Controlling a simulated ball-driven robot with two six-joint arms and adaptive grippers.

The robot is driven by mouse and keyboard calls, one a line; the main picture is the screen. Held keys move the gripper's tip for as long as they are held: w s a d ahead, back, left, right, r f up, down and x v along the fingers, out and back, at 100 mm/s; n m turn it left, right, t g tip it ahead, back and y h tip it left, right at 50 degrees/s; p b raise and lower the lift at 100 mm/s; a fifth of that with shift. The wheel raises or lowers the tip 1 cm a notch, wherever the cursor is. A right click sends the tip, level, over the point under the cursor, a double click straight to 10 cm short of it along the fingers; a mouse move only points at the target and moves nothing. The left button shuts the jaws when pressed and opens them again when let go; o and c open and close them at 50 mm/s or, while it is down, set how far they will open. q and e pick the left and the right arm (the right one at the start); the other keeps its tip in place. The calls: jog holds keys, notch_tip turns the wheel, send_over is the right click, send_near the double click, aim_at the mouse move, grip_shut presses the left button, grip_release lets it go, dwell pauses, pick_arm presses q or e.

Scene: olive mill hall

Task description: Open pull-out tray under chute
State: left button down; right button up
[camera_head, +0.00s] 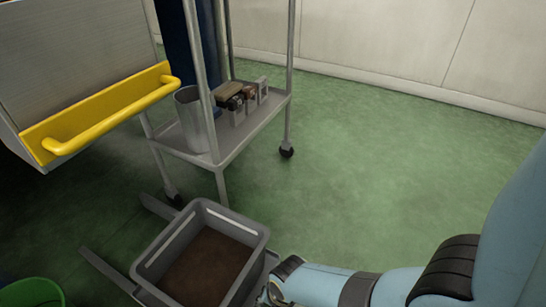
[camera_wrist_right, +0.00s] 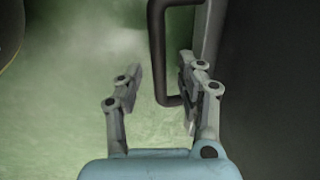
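The grey tray (camera_head: 262,243) holds brown matter and stands at the bottom centre of the head view, between two low grey rails (camera_head: 105,272). My right arm reaches in from the right to the tray's near right side. My right gripper (camera_head: 270,292) is mostly hidden there. In the right wrist view my right gripper (camera_wrist_right: 160,80) is open. A dark bar handle (camera_wrist_right: 157,50) on a grey wall (camera_wrist_right: 209,30) runs between its fingers, with a gap to the left finger. Contact with the right finger cannot be told. My left gripper is out of view.
A metal chute-like housing (camera_head: 75,40) with a yellow handle (camera_head: 110,112) stands upper left. Behind the tray is a wheeled cart (camera_head: 240,140) with a metal cylinder (camera_head: 192,118) and small items. A green bucket (camera_head: 32,293) is lower left. The green floor at right is clear.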

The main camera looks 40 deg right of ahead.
jog(key=shift+r, duration=0.1)
notch_tip(320, 180, up, 12)
jog(key=s, duration=0.2)
jog(key=shift+d+f, duration=0.2)
jog(key=shift+d, duration=0.15)
dwell(0.6)
